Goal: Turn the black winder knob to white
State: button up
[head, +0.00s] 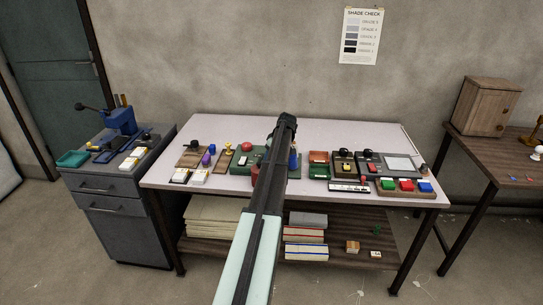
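Several small black knobs show on the table in the head view. One black knob (194,144) is on a brown board at the left. Another black knob (343,153) is on a dark plate right of the arm, and a third black knob (371,153) is on the dark device beside it. I cannot tell which is the winder knob, and no white mark for it is readable. My gripper (287,119) is over the table's middle, left of the two right-hand knobs and apart from them. Its fingers are too small and dark to read.
My arm hides part of a green board (245,167). Red, green and blue blocks (406,186) sit at the table's front right. A blue clamp device (122,120) stands on the grey cabinet (92,186). The table's back strip (235,127) is clear.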

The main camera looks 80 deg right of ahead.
dwell(0.3)
jog(key=o, duration=1.1)
jog(key=v, duration=1.4)
jog(key=shift+d, duration=0.1)
jog(key=shift+f, duration=0.1)
